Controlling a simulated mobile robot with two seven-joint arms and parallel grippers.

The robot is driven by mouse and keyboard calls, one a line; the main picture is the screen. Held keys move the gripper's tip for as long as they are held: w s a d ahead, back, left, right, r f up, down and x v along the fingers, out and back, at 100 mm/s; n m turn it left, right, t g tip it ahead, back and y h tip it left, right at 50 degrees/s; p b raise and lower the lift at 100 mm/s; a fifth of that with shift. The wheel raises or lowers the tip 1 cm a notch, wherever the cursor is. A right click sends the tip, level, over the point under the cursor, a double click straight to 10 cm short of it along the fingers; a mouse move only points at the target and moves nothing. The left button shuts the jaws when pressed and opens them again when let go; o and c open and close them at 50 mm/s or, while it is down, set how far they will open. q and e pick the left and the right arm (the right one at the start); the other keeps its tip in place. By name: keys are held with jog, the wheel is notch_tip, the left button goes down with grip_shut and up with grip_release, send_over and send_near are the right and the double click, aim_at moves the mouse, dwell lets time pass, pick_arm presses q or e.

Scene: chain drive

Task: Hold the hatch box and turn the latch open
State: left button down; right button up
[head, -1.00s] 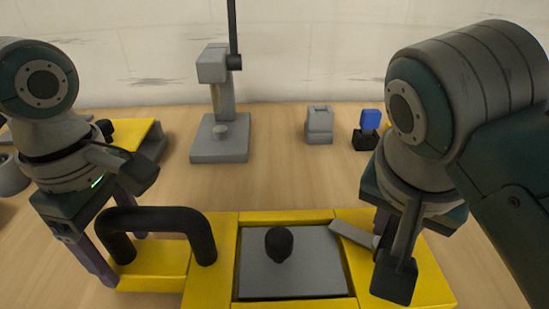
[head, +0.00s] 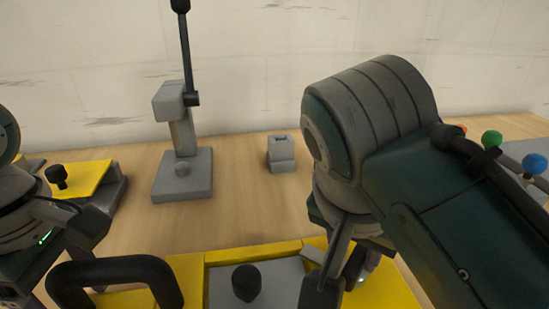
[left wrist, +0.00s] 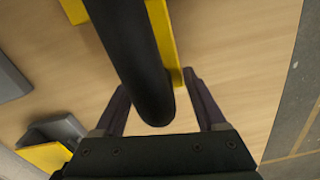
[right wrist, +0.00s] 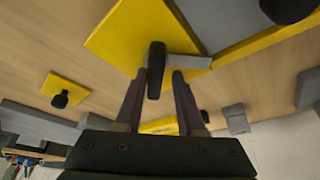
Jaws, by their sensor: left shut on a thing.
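The hatch box has a yellow frame (head: 186,270), a grey hatch panel with a black knob (head: 246,284), and a black arched handle (head: 115,268) on its left. Its lower part is cut off in the head view. In the left wrist view my left gripper (left wrist: 155,92) is shut on the handle (left wrist: 128,45), fingers on either side. The latch is a grey bar (right wrist: 190,62) with a black grip (right wrist: 156,62) at the frame's right side. My right gripper (right wrist: 160,76) is open, its fingers on either side of the grip, with a gap visible at the right finger.
A grey stand with an upright lever (head: 183,172) and a small grey block (head: 281,154) stand behind the box. A yellow plate with a black knob (head: 57,177) lies at left. Green (head: 491,139) and blue (head: 534,163) balls show at right. Bare table separates the box and stand.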

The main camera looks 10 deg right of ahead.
jog(key=shift+o, duration=0.9)
jog(key=shift+d, duration=0.15)
